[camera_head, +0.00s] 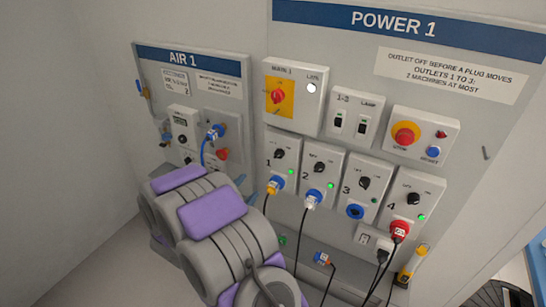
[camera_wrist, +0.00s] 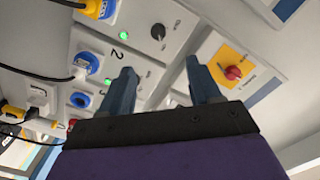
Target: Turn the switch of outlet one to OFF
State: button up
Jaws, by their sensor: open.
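Outlet one (camera_head: 284,160) is the leftmost outlet on the POWER 1 board in the head view. Its black rotary switch (camera_head: 279,154) sits above a lit green lamp (camera_head: 283,172); its exact pointing is too small to tell. A yellow plug (camera_head: 272,186) with a black cord is in its blue socket. In the wrist view the switch of outlet one (camera_wrist: 158,32) shows at the top, beyond my fingertips. My gripper (camera_wrist: 165,74) is open and empty, its two dark blue fingers apart, not visibly touching the switch. My arm covers the lower middle of the head view.
The main box (camera_head: 296,97) with a red knob is above outlet one. Outlet two (camera_head: 322,178), outlet three (camera_head: 366,186) and outlet four (camera_head: 411,200) are to its right. The AIR 1 board (camera_head: 193,80) is to its left. Cords hang below the outlets.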

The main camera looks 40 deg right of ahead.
aim_at(277, 157)
jog(key=x, duration=0.5)
jog(key=s+b+x, duration=0.1)
jog(key=x, duration=1.1)
jog(key=shift+s+d+b, duration=0.15)
jog(key=shift+d+b, duration=0.15)
jog(key=shift+w+d+r, duration=0.1)
jog(key=shift+w+d, duration=0.2)
jog(key=shift+w, duration=0.1)
jog(key=shift+d, duration=0.1)
jog(key=shift+d, duration=0.3)
jog(key=c, duration=0.3)
jog(key=shift+a, duration=0.15)
jog(key=c, duration=0.7)
